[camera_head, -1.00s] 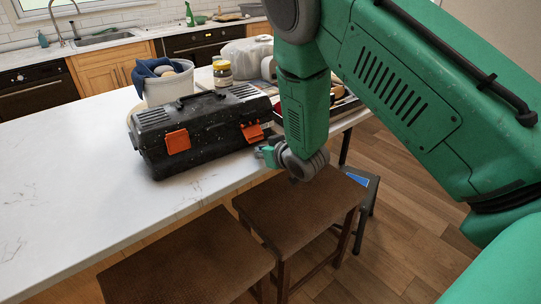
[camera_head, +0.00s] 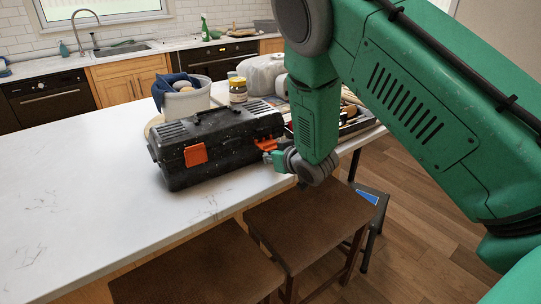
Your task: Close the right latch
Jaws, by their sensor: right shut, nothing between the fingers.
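The black toolbox (camera_head: 225,157) stands on the white countertop with its lid down. Its left orange latch (camera_head: 195,154) lies flat against the front. The right orange latch (camera_head: 266,144) juts out from the front near the right end and is partly covered. My right gripper (camera_head: 272,157) is shut and empty, at the front right of the toolbox, just below and against or very near the right latch. I cannot tell whether they touch. My left gripper is not in view.
A white container with blue cloth (camera_head: 187,98) and a jar with a yellow lid (camera_head: 238,92) stand behind the toolbox. A tray of tools (camera_head: 358,122) lies to the right, partly behind my arm. Brown stools (camera_head: 305,222) stand below the counter's front edge. The counter's left is clear.

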